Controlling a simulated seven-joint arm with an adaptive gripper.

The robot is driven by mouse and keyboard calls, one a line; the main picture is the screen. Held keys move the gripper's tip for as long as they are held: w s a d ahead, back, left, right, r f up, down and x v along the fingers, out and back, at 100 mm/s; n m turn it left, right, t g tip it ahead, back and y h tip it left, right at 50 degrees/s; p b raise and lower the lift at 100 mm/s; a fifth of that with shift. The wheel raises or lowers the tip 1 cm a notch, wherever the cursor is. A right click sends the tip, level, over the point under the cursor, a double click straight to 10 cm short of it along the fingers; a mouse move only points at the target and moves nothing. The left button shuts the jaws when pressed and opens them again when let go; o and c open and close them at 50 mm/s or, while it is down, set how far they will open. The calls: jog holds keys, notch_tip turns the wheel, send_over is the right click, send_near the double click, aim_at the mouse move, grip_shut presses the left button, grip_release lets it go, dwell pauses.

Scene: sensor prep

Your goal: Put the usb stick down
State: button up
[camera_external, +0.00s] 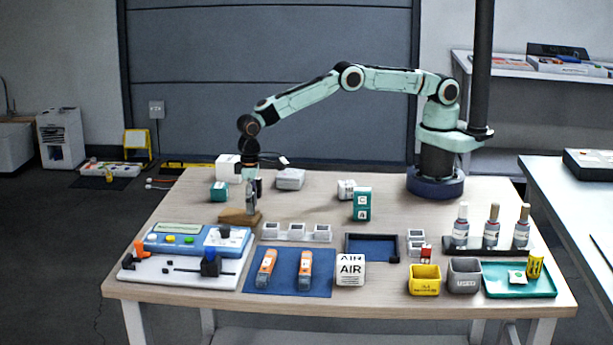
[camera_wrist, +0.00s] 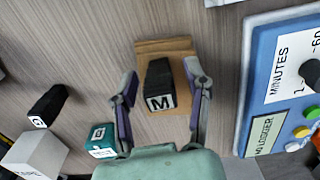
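A small black block with a white "M" label, which looks like the usb stick (camera_wrist: 160,80), stands at the wooden block (camera_wrist: 150,47) in the wrist view. I cannot tell whether it sits in a slot or on top. My gripper (camera_wrist: 160,73) has one finger on each side of the black block, with wood showing in the gaps, so it looks open and not touching it. In the external view my gripper (camera_external: 250,207) points down just over the wooden block (camera_external: 238,217); the black block is hard to make out there.
Another black labelled block (camera_wrist: 47,106), a teal cube (camera_wrist: 101,140) and a white box (camera_wrist: 35,155) stand to the left in the wrist view. A blue timer panel (camera_wrist: 252,100) is close on the right. The table's back middle (camera_external: 320,200) is mostly clear.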

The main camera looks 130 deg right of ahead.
jog(key=shift+r, duration=0.1)
notch_tip(320, 180, up, 12)
jog(key=s+a+r+n, duration=0.3)
jog(key=s+a+r, duration=0.45)
jog(key=r, duration=0.35)
jog(key=s+a+r+n, duration=0.1)
jog(key=s+a+r, duration=0.1)
jog(key=s, duration=0.3)
jog(key=s+a+r+n, duration=0.2)
jog(key=s+a, duration=0.1)
jog(key=s, duration=0.2)
jog(key=s+a+f+n, duration=0.2)
jog(key=s, duration=0.8)
jog(key=s+a+f+n, duration=0.2)
jog(key=s+a+f, duration=0.1)
jog(key=s, duration=0.8)
jog(key=shift+s+a+y, duration=0.2)
jog(key=shift+s+y, duration=0.05)
jog(key=shift+y, duration=0.15)
